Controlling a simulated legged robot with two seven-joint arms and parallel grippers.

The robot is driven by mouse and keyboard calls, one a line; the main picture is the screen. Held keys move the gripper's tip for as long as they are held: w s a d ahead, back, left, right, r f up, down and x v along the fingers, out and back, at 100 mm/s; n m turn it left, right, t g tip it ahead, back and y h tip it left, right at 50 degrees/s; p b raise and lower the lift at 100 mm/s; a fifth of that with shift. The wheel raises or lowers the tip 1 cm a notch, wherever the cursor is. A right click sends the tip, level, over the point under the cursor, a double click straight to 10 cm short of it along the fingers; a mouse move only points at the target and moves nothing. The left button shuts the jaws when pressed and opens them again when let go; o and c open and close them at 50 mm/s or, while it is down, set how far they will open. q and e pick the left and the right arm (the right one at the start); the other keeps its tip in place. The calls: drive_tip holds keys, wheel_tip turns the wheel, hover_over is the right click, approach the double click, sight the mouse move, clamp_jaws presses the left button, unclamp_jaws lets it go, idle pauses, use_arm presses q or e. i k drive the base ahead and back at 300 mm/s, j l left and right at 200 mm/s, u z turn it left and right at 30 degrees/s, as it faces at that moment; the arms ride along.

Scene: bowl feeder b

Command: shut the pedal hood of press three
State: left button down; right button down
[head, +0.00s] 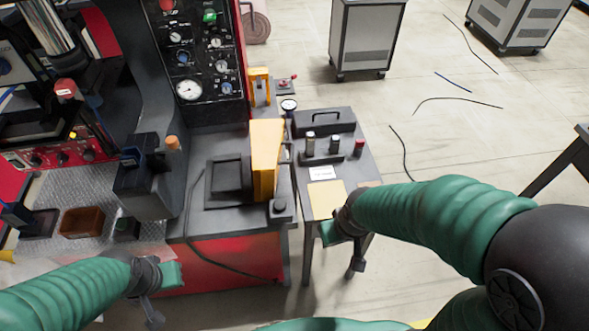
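A yellow panel (266,160) stands upright on the grey top of a red-fronted cabinet, beside a dark square frame (228,182). It looks like a raised hood, but I cannot read any label for press three. My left gripper (163,295) is at the lower left, in front of the cabinet, apart from the panel. Its fingers are spread with nothing between them. My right gripper (344,248) is right of the panel, near the front of a small side table. Its fingers are also spread and empty.
The side table (362,165) carries a black case (323,121), small cylinders and a yellow sheet (326,199). A gauge panel (198,60) rises behind the cabinet. A cable (205,250) hangs down the cabinet front. Grey cabinets (366,35) stand on open floor behind.

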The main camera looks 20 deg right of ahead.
sight(267, 135)
drive_tip(key=i+l+u, duration=0.1)
drive_tip(key=l, duration=0.45)
drive_tip(key=i+l+u, duration=0.15)
drive_tip(key=l, duration=0.45)
drive_tip(key=k+l+u, duration=0.1)
drive_tip(key=l, duration=0.2)
